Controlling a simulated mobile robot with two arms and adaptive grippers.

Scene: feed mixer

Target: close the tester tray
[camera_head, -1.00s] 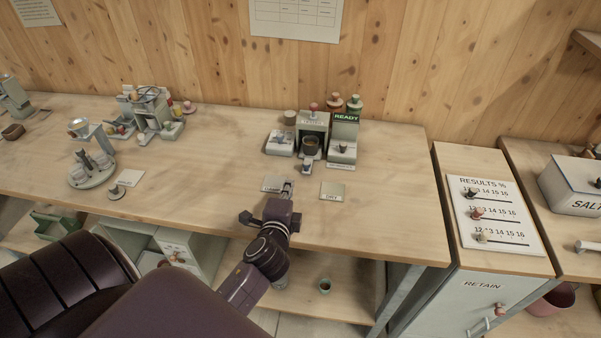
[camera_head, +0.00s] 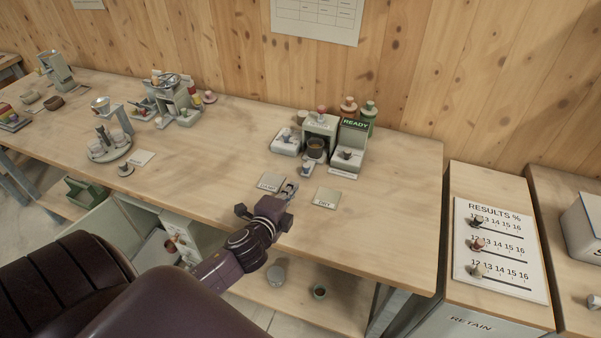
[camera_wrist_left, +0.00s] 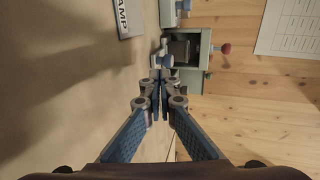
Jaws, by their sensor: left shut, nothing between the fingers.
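The tester (camera_head: 320,127) is a small pale grey box with a red knob on top, on the bench beside a green READY sign (camera_head: 355,125). Its tray seems to stick out at the front with a dark round cup (camera_head: 315,147) and a small pale handle (camera_head: 306,168). My left gripper (camera_head: 289,188) is shut and empty, in front of the tester and apart from it, between the two cards. In the left wrist view the shut fingertips (camera_wrist_left: 160,78) point towards the tester's front (camera_wrist_left: 184,50) and partly hide the handle. My right gripper is not in view.
A DAMP card (camera_head: 270,182) and a DRY card (camera_head: 326,198) lie beside my left gripper. Pale side units flank the tester, with bottles behind. A round stand (camera_head: 110,150) is at left. The bench right of the DRY card is clear.

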